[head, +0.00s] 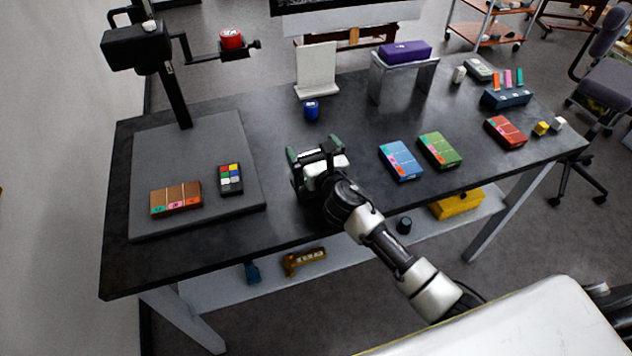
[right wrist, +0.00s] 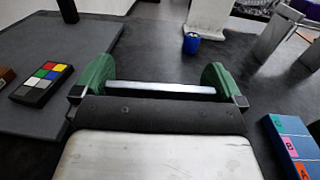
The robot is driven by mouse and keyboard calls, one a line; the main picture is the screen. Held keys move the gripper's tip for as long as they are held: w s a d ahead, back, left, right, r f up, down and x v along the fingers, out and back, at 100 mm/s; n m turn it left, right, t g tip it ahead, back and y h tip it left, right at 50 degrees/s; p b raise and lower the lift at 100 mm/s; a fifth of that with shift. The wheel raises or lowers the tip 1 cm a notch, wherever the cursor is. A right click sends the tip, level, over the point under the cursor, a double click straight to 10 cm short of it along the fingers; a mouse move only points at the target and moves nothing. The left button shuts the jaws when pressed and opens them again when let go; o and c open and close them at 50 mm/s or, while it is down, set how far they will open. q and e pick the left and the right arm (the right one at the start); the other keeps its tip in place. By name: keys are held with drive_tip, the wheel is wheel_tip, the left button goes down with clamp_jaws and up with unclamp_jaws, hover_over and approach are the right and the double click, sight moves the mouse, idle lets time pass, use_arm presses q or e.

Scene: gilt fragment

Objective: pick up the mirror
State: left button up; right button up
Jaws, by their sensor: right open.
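No thing in view can be told for certain as the mirror. A pale, shiny flat strip (right wrist: 160,88) lies between the green finger pads in the right wrist view; it may be the mirror seen nearly edge-on, but I cannot tell. My right gripper (head: 314,148) is over the middle of the black table (head: 275,205), with its green fingers wide apart; it also shows in the right wrist view (right wrist: 160,82). The gripper body hides part of what lies under it. My left gripper is in neither view.
A grey board (head: 150,150) with a stand, colour checker (head: 230,179) and brown box (head: 175,198) is left. A blue jar (head: 311,109) and white upright panel (head: 317,68) stand behind the gripper. Blue (head: 401,160) and green (head: 440,150) boxes lie to its right.

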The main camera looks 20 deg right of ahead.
drive_tip(key=c, duration=1.3)
drive_tip(key=shift+o, duration=0.2)
drive_tip(key=shift+r, duration=0.1)
